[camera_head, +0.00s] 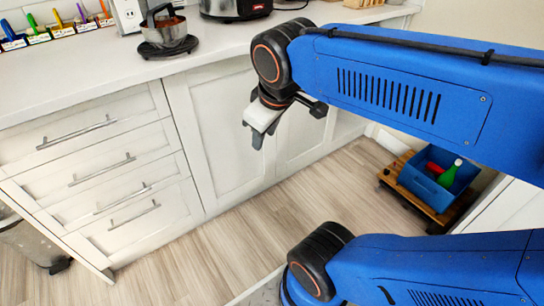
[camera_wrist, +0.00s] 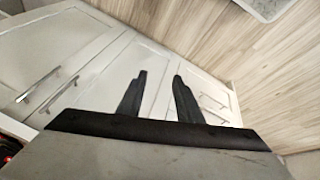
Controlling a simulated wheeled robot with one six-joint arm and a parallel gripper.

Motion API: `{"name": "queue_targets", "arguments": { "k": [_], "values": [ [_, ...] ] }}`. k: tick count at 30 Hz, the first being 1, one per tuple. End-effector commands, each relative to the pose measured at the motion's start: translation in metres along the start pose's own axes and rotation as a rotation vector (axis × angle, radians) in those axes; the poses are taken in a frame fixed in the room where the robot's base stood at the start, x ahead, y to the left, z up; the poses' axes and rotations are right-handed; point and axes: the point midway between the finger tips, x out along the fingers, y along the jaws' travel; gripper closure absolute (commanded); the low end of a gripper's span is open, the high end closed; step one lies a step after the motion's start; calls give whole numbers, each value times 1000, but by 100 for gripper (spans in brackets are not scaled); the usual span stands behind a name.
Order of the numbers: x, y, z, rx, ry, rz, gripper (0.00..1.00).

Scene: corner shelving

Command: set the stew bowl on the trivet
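The stew bowl (camera_head: 172,36) is a grey bowl with reddish-brown contents and a dark handle-like loop. It stands upright on the counter at the upper left of the head view. Beneath it is a dark round disc, which looks like the trivet (camera_head: 150,51); the bowl appears to rest on it. My gripper (camera_head: 257,140) hangs in front of the cabinet doors, below the counter edge and to the right of the bowl, apart from both. In the wrist view, the two dark fingers (camera_wrist: 160,76) are spread with nothing between them. Bowl and trivet are not in the wrist view.
The white counter (camera_head: 80,75) has a dark cooker (camera_head: 236,8) to the right of the bowl and colourful-handled utensils (camera_head: 38,36) at far left. A blue bin (camera_head: 430,186) stands on a low wooden cart at right. The counter front left of the bowl is clear.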

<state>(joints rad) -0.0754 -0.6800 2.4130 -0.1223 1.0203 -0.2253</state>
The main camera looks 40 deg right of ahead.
Motion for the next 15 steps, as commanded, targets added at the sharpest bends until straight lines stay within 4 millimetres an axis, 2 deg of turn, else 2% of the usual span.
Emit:
{"name": "queue_targets", "arguments": {
  "k": [1,3,6,15],
  "values": [
    [7,-6,16,90,8,-17,67],
    [15,-15,30,200,17,-39,67],
    [23,-24,43,305,26,-61,67],
    [27,-28,48,361,30,-72,67]
  ]
}}
